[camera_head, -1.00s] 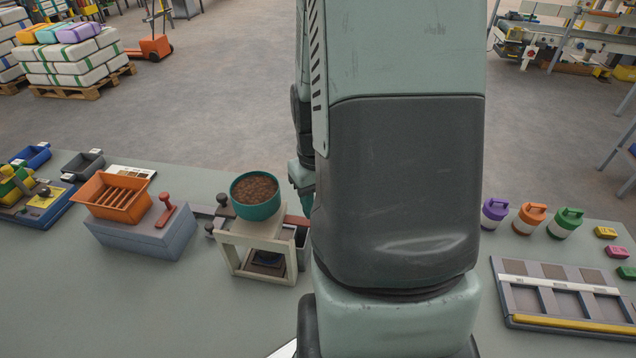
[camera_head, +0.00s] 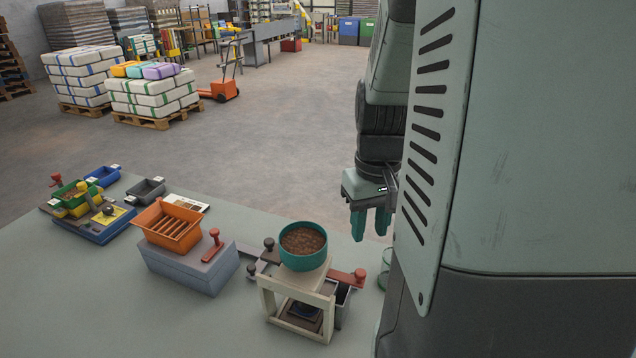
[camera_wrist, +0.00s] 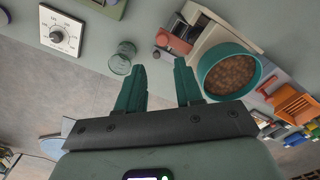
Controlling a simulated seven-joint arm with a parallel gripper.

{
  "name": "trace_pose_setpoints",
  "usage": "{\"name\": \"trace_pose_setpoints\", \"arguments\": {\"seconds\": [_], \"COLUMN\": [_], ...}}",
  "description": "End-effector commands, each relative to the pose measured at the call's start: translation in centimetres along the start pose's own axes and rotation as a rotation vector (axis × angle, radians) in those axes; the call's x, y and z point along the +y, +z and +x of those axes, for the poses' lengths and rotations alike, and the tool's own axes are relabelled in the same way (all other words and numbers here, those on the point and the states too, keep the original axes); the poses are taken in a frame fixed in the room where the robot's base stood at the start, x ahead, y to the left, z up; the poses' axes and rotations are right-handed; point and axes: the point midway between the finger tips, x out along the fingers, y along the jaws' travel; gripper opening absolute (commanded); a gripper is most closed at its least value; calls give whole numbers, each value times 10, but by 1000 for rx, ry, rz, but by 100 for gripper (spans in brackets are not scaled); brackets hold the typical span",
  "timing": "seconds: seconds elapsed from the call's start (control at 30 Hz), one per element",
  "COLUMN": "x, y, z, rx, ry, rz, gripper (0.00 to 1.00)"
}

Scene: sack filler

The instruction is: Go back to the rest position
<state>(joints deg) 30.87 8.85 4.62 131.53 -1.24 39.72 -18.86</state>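My gripper (camera_head: 370,228) hangs fingers-down in the head view, above and behind the right end of the visible bench. Its two teal fingers stand apart with nothing between them, as the wrist view also shows (camera_wrist: 160,85). A teal hopper (camera_head: 303,262) full of brown granules sits on a cream stand (camera_head: 268,300), left of the gripper and lower. A clear greenish glass (camera_wrist: 122,58) stands beyond the fingertips in the wrist view. My arm hides the right part of the bench in the head view.
An orange slotted tray (camera_head: 170,228) rests on a grey box (camera_head: 190,268) with a red-handled tool (camera_head: 214,250). Small coloured bins stand on a blue tray (camera_head: 100,230) at far left. A white dial panel (camera_wrist: 60,32) shows in the wrist view. The front bench (camera_head: 90,300) is clear.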

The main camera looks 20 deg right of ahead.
Motion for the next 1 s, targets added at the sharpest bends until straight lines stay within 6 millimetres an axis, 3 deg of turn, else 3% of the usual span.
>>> {"name": "trace_pose_setpoints", "arguments": {"seconds": [0.17, 0.27, 0.47, 0.6, 0.7, 0.77, 0.9, 1.0], "x": [-3, -17, -88, -141, -167, -169, -153, -143], "y": [-1, -4, 2, 28, 53, 68, 97, 106], "z": [-3, -19, -88, -136, -161, -169, -170, -169], "rx": [7, 46, 232, 385, 475, 502, 505, 498], "ry": [2, 13, 29, -2, -35, -46, -40, -30], "rz": [-6, -38, -189, -311, -374, -364, -239, -171], "gripper": [36, 36, 36, 36, 36, 36, 36, 36]}}
